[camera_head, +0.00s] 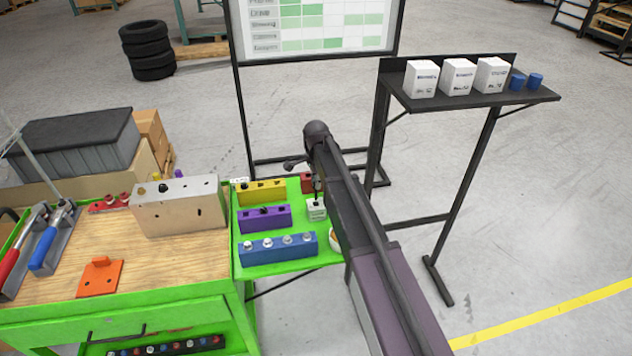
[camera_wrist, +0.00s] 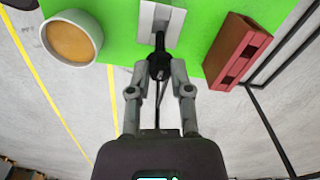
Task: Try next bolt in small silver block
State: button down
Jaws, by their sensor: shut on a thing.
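The small silver block (camera_head: 316,211) sits on the green side shelf, beside my arm. In the wrist view, the silver block (camera_wrist: 147,24) is at the top, partly cut off by the frame. My gripper (camera_wrist: 158,70) is shut on a black bolt (camera_wrist: 160,42). The bolt's shank points at the block and overlaps it in the picture. I cannot tell whether its tip is inside a hole or above it. In the head view, my gripper (camera_head: 316,187) is small and dark, just above the block.
Yellow (camera_head: 262,198), purple (camera_head: 264,224) and blue (camera_head: 277,252) blocks holding bolts stand to the left on the green shelf (camera_head: 285,265). A red block (camera_wrist: 238,50) and a bowl (camera_wrist: 72,16) flank the silver block. A black stand (camera_head: 480,98) with white boxes is at the right.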

aim_at(316, 199)
jog(key=shift+f+b, duration=0.35)
jog(key=shift+f, duration=0.25)
jog(key=shift+f+b, duration=0.45)
jog(key=shift+b, duration=0.05)
dwell(0.6)
jog(key=shift+f+b, duration=2.45)
jog(key=shift+c, duration=2.3)
grip_release()
jog(key=shift+r, duration=0.1)
jog(key=shift+r+p, duration=3)
jog(key=shift+p, duration=0.1)
